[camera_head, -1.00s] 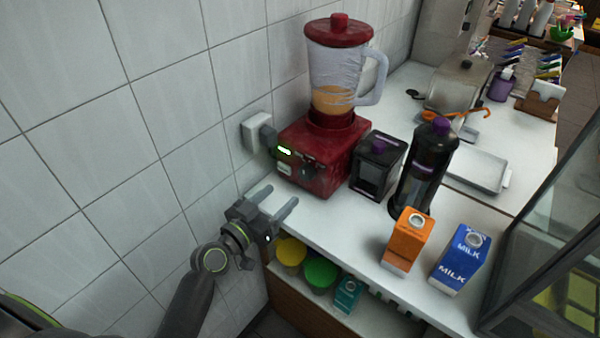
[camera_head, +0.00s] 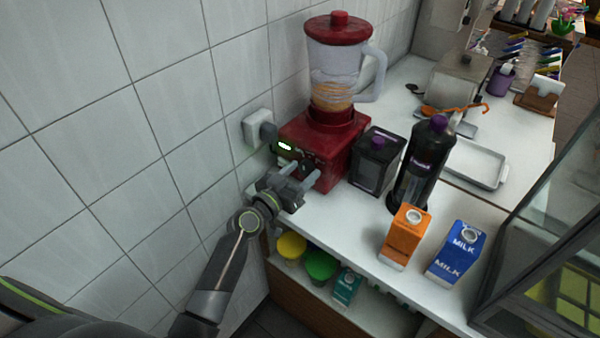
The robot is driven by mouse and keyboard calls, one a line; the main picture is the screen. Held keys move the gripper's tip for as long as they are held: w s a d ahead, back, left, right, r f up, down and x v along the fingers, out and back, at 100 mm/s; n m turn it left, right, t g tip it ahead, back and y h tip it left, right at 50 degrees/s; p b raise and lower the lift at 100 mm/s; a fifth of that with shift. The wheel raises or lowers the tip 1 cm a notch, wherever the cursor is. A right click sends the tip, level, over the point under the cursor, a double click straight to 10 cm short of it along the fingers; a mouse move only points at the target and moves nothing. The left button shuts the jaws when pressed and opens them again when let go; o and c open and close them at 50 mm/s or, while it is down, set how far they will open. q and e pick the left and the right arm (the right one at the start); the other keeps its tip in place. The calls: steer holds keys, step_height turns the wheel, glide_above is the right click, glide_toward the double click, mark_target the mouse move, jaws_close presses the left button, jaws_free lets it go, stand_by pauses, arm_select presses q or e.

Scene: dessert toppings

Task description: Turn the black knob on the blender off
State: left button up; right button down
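The blender (camera_head: 335,95) stands on the counter against the tiled wall, with a red base, red lid and a clear jug holding some orange-brown content. The black knob (camera_head: 305,165) is on the base front, partly hidden behind my gripper. My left gripper (camera_head: 303,176) is close in front of the base, its two fingers apart and pointing toward the knob. I cannot tell whether a finger touches it. My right gripper is not in view.
A black container with a purple knob (camera_head: 374,165) and a tall black bottle (camera_head: 420,165) stand right of the blender. An orange carton (camera_head: 403,240) and a blue milk carton (camera_head: 456,255) stand near the counter's front edge. A wall socket (camera_head: 255,128) is left of the blender.

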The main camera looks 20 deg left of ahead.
arm_select(q)
steer(key=c, duration=0.8)
steer(key=shift+n, duration=0.3)
steer(key=n, duration=0.3)
steer(key=shift+b, duration=0.35)
steer(key=shift+a+n, duration=0.1)
steer(key=shift+n, duration=2.1)
steer(key=o, duration=1)
